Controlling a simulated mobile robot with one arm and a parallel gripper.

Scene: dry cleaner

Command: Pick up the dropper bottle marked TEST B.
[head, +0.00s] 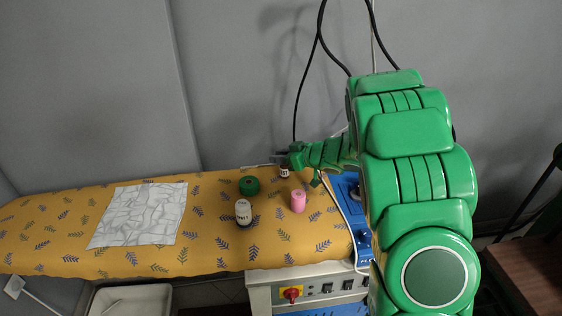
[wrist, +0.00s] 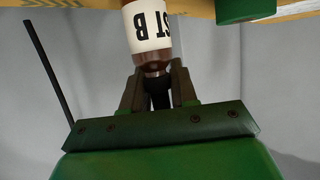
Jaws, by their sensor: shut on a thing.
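The dropper bottle (wrist: 148,28) is brown with a white label, and the letters "ST B" read upside down in the wrist view. My gripper (wrist: 157,76) is shut on its dark narrow top end. In the head view the bottle (head: 284,171) is small, just below my gripper (head: 291,158), over the far side of the patterned board (head: 150,258). I cannot tell whether its base touches the board. Part of the label is out of the wrist view.
A green spool (head: 249,185), a pink spool (head: 298,201) and another white-labelled bottle (head: 243,212) stand close by on the board. A crumpled white cloth (head: 140,215) lies to the left. A blue device (head: 346,188) is at the right, beside my arm. Cables hang behind.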

